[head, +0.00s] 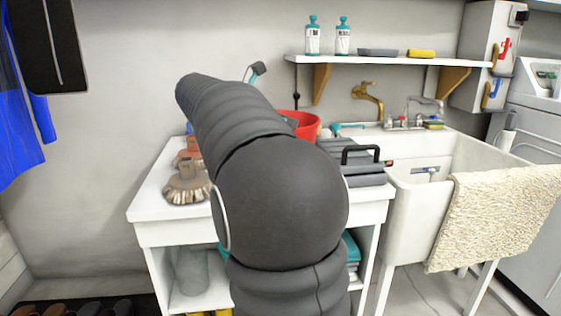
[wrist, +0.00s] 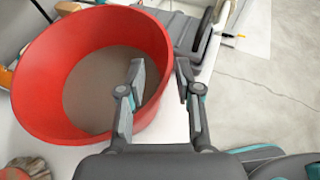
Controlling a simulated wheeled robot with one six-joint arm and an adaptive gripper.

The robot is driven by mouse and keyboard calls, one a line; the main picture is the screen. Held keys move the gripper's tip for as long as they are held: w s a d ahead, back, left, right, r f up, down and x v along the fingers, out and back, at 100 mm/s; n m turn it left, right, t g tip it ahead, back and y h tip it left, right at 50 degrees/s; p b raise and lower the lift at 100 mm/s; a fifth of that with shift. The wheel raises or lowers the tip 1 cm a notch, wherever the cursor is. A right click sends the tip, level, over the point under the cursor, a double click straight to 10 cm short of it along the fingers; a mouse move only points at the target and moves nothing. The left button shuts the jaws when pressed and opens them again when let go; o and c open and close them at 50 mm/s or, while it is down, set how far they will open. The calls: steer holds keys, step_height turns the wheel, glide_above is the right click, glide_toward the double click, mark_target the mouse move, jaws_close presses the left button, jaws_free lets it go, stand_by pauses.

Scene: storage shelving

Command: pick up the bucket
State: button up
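The red bucket (wrist: 48,103) fills the left of the wrist view, seen from above with its inside empty. In the head view the bucket (head: 302,124) stands on the white table, mostly hidden behind my arm. My gripper (wrist: 160,75) is open in the wrist view. One finger is over the inside of the bucket and the other is outside it, with the right part of the rim between them. I cannot tell whether either finger touches the wall. The gripper is hidden in the head view.
The white table (head: 150,204) also holds brushes (head: 187,187) at left and a grey toolbox (head: 357,172) at right, close to the bucket. A white sink (head: 408,195) with a draped towel (head: 490,215) stands to the right. A shelf (head: 440,62) with bottles hangs above.

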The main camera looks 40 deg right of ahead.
steer(key=x, duration=0.5)
steer(key=shift+s+a+f, duration=0.1)
steer(key=shift+f, duration=0.05)
steer(key=shift+c, duration=0.2)
jaws_close()
